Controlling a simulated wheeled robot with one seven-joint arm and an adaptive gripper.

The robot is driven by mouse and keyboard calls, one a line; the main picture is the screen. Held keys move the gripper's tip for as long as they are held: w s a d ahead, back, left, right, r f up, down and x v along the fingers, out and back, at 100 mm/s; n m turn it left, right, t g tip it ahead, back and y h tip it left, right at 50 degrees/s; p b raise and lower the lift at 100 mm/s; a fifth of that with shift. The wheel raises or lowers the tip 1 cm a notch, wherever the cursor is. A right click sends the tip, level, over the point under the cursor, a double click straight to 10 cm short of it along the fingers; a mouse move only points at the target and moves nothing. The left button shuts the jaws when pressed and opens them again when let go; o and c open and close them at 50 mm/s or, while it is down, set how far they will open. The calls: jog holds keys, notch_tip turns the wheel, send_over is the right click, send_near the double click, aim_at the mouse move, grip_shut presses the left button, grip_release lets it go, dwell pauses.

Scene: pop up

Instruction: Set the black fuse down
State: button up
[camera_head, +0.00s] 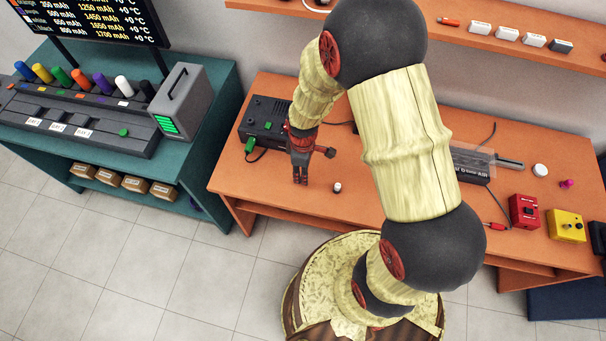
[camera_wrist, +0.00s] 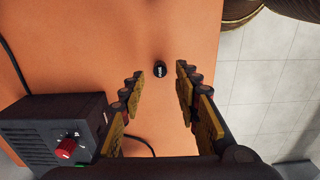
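The black fuse (camera_head: 337,188) is a small dark cylinder with a white mark. It rests on the orange table (camera_head: 270,200) near its front edge. In the wrist view the fuse (camera_wrist: 159,70) shows beyond and between my fingertips, touching neither. My gripper (camera_head: 300,180) is just left of the fuse in the head view, over the table, pointing down. In the wrist view my gripper (camera_wrist: 159,78) is open and holds nothing, with a wide gap between its fingers.
A black device (camera_head: 262,118) with a green plug stands left of my gripper; its red knob (camera_wrist: 66,148) shows in the wrist view. To the right are a red box (camera_head: 524,211) and a yellow box (camera_head: 566,226). The tabletop around the fuse is clear.

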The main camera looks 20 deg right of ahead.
notch_tip(320, 180, up, 25)
jog(key=s+m+t+p, duration=0.2)
jog(key=m, duration=0.2)
jog(key=s+r+m+t, duration=0.3)
jog(key=s+r+m, duration=0.3)
jog(key=s+r, duration=0.6)
notch_tip(320, 180, up, 3)
jog(key=shift+f+m+t, duration=0.2)
jog(key=shift+m+t, duration=0.1)
jog(key=shift+m, duration=0.1)
jog(key=shift+a+f, duration=0.1)
jog(key=shift+f+b, duration=0.4)
jog(key=shift+b, duration=0.3)
